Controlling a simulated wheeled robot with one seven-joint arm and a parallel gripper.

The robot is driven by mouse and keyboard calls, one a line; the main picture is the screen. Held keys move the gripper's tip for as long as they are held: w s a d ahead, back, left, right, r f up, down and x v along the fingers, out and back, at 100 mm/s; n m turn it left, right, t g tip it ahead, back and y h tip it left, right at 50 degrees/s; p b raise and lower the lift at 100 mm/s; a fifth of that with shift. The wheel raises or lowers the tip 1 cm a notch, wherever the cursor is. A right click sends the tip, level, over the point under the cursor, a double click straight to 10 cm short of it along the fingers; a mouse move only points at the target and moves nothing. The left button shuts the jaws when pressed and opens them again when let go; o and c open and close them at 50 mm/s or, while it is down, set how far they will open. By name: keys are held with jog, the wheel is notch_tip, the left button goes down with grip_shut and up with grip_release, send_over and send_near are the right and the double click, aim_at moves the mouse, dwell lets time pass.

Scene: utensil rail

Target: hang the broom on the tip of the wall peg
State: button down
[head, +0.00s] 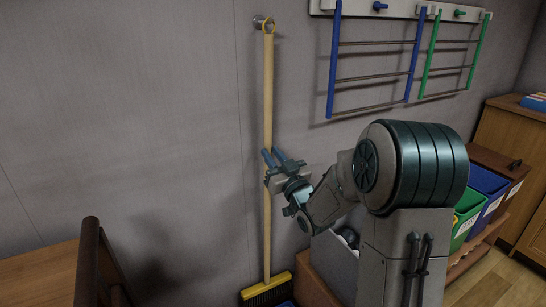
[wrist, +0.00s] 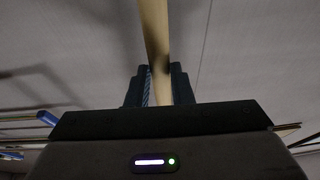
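The broom has a long pale wooden handle (head: 268,90), a yellow loop at its top (head: 268,26) and a yellow head with dark bristles (head: 266,289) at the bottom. It hangs nearly upright close to the wall. The metal wall peg (head: 258,19) shows just left of the loop; I cannot tell whether the loop is around it or in front of it. My gripper (head: 274,158) is at mid-handle. In the wrist view, the handle (wrist: 155,40) runs between the fingers of my gripper (wrist: 159,88), which appear closed on it. The loop and peg are not in the wrist view.
A wall rail with blue (head: 333,60) and green (head: 430,55) racks is at the upper right. Blue (head: 487,185) and green (head: 467,218) bins stand at the right. Brown wooden furniture (head: 40,280) is at the lower left. The wall left of the broom is bare.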

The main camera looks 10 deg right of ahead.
jog(key=c, duration=1.2)
grip_release()
jog(key=shift+s, duration=0.1)
jog(key=v, duration=1.3)
notch_tip(320, 180, up, 11)
jog(key=s+d+m+g+h+p, duration=0.25)
jog(key=g+h+p, duration=0.55)
jog(key=p, duration=0.8)
jog(key=shift+s+a+r+m+g+y+p, duration=0.1)
jog(key=shift+s+a+r+m+g+p, duration=0.45)
jog(key=shift+s+r+g+p, duration=2)
jog(key=shift+s+a+r+g+y+p, duration=0.1)
jog(key=shift+s+a+r+g+p, duration=0.9)
jog(key=shift+s, duration=2.95)
jog(key=shift+s+a+r+m+g+y+p, duration=0.1)
jog(key=shift+s+a+r+m+g+p, duration=0.2)
jog(key=shift+s+a+r+g+p, duration=1.65)
